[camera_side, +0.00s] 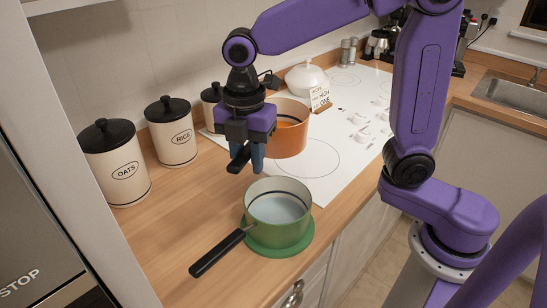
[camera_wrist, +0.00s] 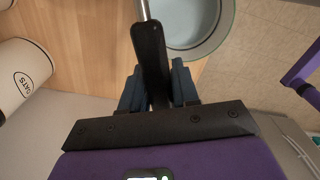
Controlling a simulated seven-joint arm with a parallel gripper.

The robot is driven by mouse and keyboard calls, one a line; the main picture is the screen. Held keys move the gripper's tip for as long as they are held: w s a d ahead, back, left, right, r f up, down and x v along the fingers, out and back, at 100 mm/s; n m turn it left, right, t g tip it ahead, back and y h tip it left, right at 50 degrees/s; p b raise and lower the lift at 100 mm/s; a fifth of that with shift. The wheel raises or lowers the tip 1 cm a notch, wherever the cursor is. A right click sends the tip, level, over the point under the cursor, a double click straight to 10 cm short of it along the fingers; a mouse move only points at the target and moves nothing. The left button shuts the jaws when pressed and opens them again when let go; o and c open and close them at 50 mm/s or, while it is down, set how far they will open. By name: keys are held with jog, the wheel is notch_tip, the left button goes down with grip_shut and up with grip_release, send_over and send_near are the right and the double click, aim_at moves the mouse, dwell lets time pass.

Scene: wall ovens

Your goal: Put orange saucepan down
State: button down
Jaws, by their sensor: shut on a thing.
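The orange saucepan (camera_side: 287,137) is over the white hob (camera_side: 345,130) in the side view, beside a marked cooking ring. I cannot tell whether its base touches the hob. My gripper (camera_side: 250,158) is shut on its black handle (camera_side: 238,160), which points toward the side camera. In the wrist view the handle (camera_wrist: 150,50) lies between the blue fingers of my gripper (camera_wrist: 158,88). The pan body is out of the wrist view; only a bit of its metal handle neck shows at the top edge.
A green saucepan (camera_side: 278,212) with pale liquid stands on a green round mat (camera_side: 297,246) on the wooden counter, its handle pointing front left. Canisters (camera_side: 116,167) line the wall. A card on a stand (camera_side: 319,99) and a white lidded pot (camera_side: 305,77) are behind the orange pan.

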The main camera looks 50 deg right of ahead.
aim_at(293, 154)
jog(key=s+d+m, duration=0.2)
jog(key=s+d, duration=0.2)
jog(key=d, duration=0.3)
jog(key=s+d+m, duration=0.2)
jog(key=s+d, duration=0.2)
jog(key=d, duration=0.4)
jog(key=w+f, duration=0.1)
jog(key=w, duration=0.1)
jog(key=w+a+f, duration=0.1)
jog(key=w, duration=0.2)
jog(key=w+f, duration=0.1)
jog(key=w, duration=0.2)
jog(key=shift+w+a+f, duration=0.1)
jog(key=shift+w+a, duration=0.1)
jog(key=w+f, duration=0.1)
jog(key=f, duration=0.1)
jog(key=w+f, duration=0.1)
jog(key=w, duration=0.1)
jog(key=w+f, duration=0.2)
jog(key=shift+a+f, duration=0.35)
jog(key=shift+a, duration=0.05)
jog(key=shift+w+f, duration=0.3)
jog(key=shift+f, duration=1.6)
jog(key=c, duration=0.8)
grip_release()
jog(key=shift+c, duration=0.2)
jog(key=shift+s, duration=0.1)
